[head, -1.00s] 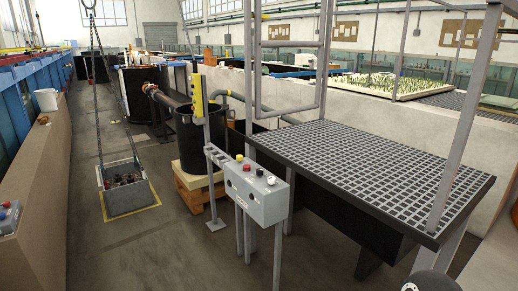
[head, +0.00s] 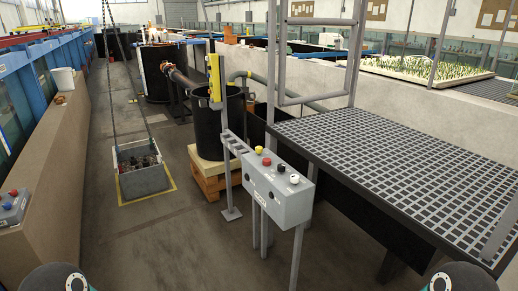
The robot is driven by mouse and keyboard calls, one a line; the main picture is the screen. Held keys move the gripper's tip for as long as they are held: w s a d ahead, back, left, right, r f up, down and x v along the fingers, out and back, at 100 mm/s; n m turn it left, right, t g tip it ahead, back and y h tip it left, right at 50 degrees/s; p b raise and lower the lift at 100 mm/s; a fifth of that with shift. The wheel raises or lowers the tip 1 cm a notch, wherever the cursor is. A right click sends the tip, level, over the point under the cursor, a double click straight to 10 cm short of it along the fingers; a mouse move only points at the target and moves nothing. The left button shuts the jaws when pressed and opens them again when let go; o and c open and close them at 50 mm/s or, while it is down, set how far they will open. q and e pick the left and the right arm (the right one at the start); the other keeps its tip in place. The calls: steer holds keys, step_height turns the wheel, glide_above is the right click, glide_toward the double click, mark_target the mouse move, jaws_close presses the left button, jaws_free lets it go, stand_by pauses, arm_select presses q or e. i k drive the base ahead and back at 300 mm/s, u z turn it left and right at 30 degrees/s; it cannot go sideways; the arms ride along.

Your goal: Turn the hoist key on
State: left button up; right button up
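A grey control box (head: 277,188) stands on thin grey legs in the middle of the head view. Its top carries a yellow knob (head: 259,150), a red knob (head: 267,161), a black knob (head: 280,168) and a white knob (head: 294,179). I cannot tell which of these, if any, is the hoist key, or its setting. A yellow pendant control (head: 214,77) is on a grey post behind the box. A grey bin (head: 144,182) with dark contents hangs on chains over a yellow floor outline. Only rounded dark parts of my arms show at the bottom corners; neither gripper is in view.
A grated platform (head: 410,170) with a dark edge fills the right side. A black tank (head: 220,120) stands on a wooden pallet (head: 208,177) behind the post. A tan wall (head: 75,150) with another small grey box (head: 14,206) runs along the left. Floor before the control box is clear.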

mark_target(258, 150)
steer(key=z, duration=0.1)
steer(key=i, duration=1.9)
steer(key=u, duration=0.85)
steer(key=k, duration=0.8)
steer(key=u, duration=0.15)
steer(key=i, duration=0.85)
steer(key=z, duration=0.05)
